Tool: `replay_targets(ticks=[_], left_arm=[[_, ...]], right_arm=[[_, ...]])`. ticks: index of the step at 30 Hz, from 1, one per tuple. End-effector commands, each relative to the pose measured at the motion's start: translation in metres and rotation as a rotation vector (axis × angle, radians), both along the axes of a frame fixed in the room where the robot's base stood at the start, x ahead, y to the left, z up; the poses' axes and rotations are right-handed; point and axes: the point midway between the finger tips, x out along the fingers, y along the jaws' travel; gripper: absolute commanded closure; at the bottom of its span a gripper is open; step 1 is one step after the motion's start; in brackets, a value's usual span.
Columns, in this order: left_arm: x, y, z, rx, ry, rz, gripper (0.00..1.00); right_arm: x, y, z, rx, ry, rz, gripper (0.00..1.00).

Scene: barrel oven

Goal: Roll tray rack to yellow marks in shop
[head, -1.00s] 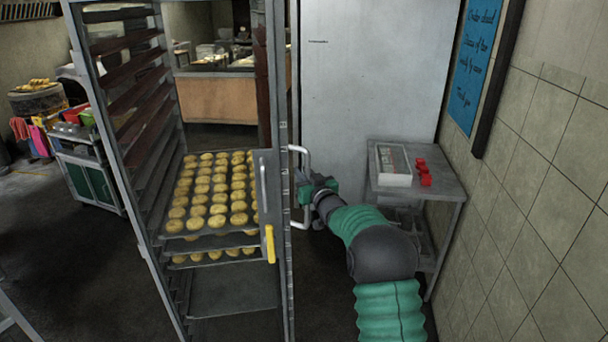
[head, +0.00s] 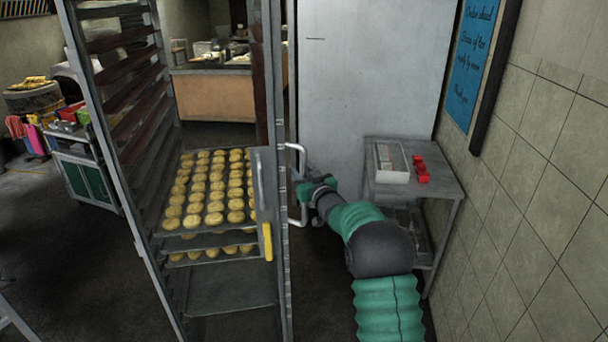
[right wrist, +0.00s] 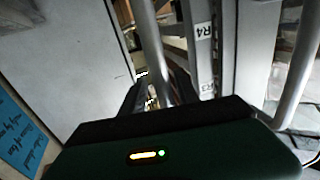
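The tall grey tray rack (head: 139,215) stands left of centre in the head view, with trays of round golden pastries (head: 208,190) inside. A yellow latch handle (head: 267,241) hangs on its near side. A light metal bar handle (head: 302,160) sticks out from its right side. My right gripper (head: 305,190) is at this bar. In the right wrist view the bar (right wrist: 151,45) runs down between the dark fingers (right wrist: 157,92), with a gap showing on its left, so they look open around it. My left gripper is not in view. No yellow floor marks show.
A metal side table (head: 440,182) with a white box (head: 391,165) and red items stands right of my right arm, against the tiled wall (head: 545,190). A large pale door panel (head: 365,75) is behind the rack. Dark floor (head: 60,250) is open at left.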

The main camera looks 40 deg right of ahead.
Motion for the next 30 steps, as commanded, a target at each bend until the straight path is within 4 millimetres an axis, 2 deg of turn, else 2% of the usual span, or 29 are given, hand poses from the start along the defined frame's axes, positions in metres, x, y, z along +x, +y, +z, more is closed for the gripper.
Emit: replay_targets(ticks=[5, 15, 19, 24, 30], left_arm=[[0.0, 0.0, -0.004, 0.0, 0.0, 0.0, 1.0], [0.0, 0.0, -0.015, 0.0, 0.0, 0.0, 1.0], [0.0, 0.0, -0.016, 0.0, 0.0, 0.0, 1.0], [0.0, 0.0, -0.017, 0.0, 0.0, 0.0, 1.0], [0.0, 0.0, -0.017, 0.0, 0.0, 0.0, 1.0]], right_arm=[[-0.017, 0.006, 0.0, 0.001, -0.001, 0.0, 0.63], [-0.11, 0.033, -0.003, 0.003, 0.001, -0.003, 0.63], [-0.138, 0.042, -0.003, 0.003, 0.001, -0.002, 0.63], [-0.156, 0.048, -0.004, 0.004, 0.002, -0.002, 0.63], [-0.158, 0.049, -0.004, 0.004, 0.003, -0.001, 0.63]])
